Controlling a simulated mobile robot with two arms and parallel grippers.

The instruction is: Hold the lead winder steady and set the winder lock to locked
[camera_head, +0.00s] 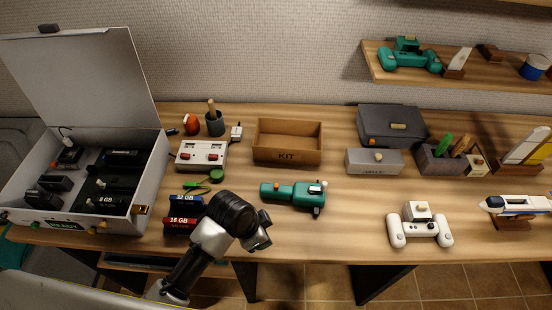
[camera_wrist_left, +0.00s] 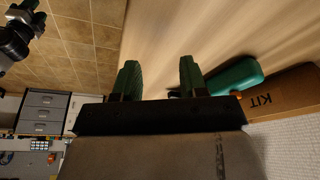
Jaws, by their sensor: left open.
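A teal hand-held device with a light knob and an orange button, which looks like the lead winder (camera_head: 293,195), lies on the table in front of the kit box. Its teal body also shows in the left wrist view (camera_wrist_left: 235,77), just beyond and right of the fingers. I cannot make out the lock's setting. My left gripper (camera_head: 264,238) is near the table's front edge, close to the winder and apart from it. In the wrist view its two green fingers (camera_wrist_left: 160,78) are spread with nothing between them. A dark arm part, probably my right gripper (camera_wrist_left: 28,22), shows at the upper left.
The open kit box (camera_head: 287,145) stands behind the winder. Memory blocks (camera_head: 182,225) and a green strap (camera_head: 205,186) lie to the left, beside an open white case (camera_head: 90,220). A white controller (camera_head: 420,233) sits to the right. Table around the winder's right side is clear.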

